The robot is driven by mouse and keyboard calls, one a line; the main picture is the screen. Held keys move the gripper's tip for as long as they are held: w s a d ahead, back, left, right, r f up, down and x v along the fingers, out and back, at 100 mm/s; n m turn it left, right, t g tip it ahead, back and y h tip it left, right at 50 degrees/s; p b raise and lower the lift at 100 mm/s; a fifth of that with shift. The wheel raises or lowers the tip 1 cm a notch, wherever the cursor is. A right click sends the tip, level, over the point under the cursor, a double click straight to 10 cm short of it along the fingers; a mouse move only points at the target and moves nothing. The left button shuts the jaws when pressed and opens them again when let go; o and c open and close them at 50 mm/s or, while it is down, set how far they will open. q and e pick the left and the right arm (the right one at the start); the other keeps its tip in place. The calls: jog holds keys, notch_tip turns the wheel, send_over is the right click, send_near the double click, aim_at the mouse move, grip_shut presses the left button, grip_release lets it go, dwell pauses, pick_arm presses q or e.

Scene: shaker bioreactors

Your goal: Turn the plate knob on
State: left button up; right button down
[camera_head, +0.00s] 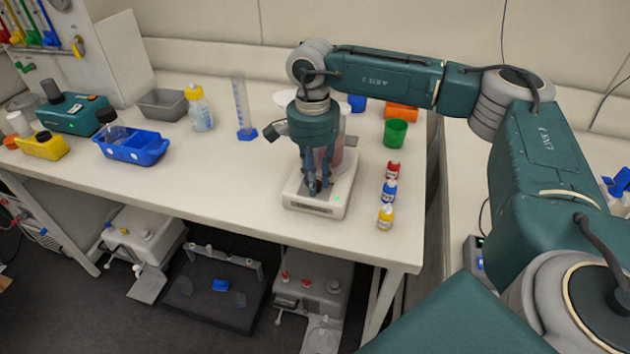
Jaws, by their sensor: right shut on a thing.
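The white plate device (335,206) stands near the front edge of the bench, with a small green light on its front right. My right gripper (316,187) reaches down over it from above. Its fingertips are closed on the dark plate knob at the front of the device. The fingers hide most of the knob, so its turn position cannot be told. A reddish vessel (338,153) stands behind the fingers, partly hidden by the gripper. My left gripper is not in view.
Small red, blue and yellow bottles (389,190) stand just right of the plate. A green cup (395,133) is behind them. A measuring cylinder (242,110), a yellow-capped bottle (199,109) and a blue tray (146,152) stand to the left. The bench front left of the plate is clear.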

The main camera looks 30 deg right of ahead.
jog(key=shift+m, duration=0.7)
jog(key=shift+w+d+r, duration=0.1)
jog(key=c, duration=1.5)
grip_release()
notch_tip(320, 180, up, 12)
jog(key=shift+w+f, duration=0.1)
